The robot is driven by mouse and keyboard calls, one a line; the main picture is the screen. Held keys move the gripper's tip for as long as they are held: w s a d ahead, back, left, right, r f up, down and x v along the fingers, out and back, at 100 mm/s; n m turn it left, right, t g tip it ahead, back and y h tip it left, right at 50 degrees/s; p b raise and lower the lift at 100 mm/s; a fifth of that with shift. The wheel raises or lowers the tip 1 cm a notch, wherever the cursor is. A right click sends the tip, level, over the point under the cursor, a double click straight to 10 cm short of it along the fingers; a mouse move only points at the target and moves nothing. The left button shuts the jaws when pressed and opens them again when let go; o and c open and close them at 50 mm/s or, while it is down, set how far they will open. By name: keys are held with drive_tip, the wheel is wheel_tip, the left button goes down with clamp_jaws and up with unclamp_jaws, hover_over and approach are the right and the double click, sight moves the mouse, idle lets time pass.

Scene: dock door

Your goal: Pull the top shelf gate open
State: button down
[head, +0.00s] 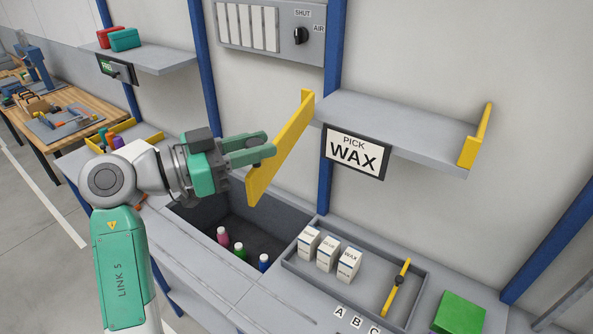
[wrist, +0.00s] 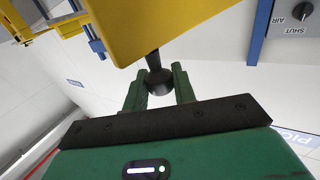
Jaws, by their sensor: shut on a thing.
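The top shelf gate is a yellow panel (head: 283,148). Its far end meets the left end of the grey shelf (head: 400,120), and it stands swung out to the front left, leaving the shelf front uncovered. My gripper (head: 264,148) is at the gate's left face, near its free end. In the wrist view, my gripper (wrist: 158,88) has its green fingers shut on a dark round knob (wrist: 155,62) attached to the yellow gate (wrist: 165,25). The head view does not show the knob clearly, as the fingers cover it.
A "PICK WAX" sign (head: 355,153) hangs on the shelf front. A yellow end stop (head: 474,140) stands at the shelf's right end. Below are a sunken bin (head: 190,212) with small bottles, a tray (head: 420,270) with white boxes, and a green block (head: 460,313). The shelf top is empty.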

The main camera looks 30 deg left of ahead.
drive_tip(key=a+m+g+h, duration=0.3)
drive_tip(key=a, duration=0.5)
drive_tip(key=shift+a+f+g+h+b, duration=0.25)
drive_tip(key=shift+f+g+h+b, duration=0.05)
drive_tip(key=shift+b, duration=0.15)
drive_tip(key=shift+w+f, duration=0.1)
drive_tip(key=c, duration=1.2)
unclamp_jaws()
drive_tip(key=s+d+r+b, duration=0.1)
drive_tip(key=s+d, duration=0.2)
drive_tip(key=s, duration=0.1)
drive_tip(key=s+d+r+b, duration=0.1)
drive_tip(key=s+d+r, duration=0.1)
drive_tip(key=s, duration=0.3)
drive_tip(key=s+d+r+b, duration=0.1)
drive_tip(key=s+d+r, duration=0.1)
drive_tip(key=s+d, duration=0.1)
drive_tip(key=shift+s+d+r, duration=0.15)
drive_tip(key=shift+s+d, duration=0.2)
drive_tip(key=shift+s, duration=0.4)
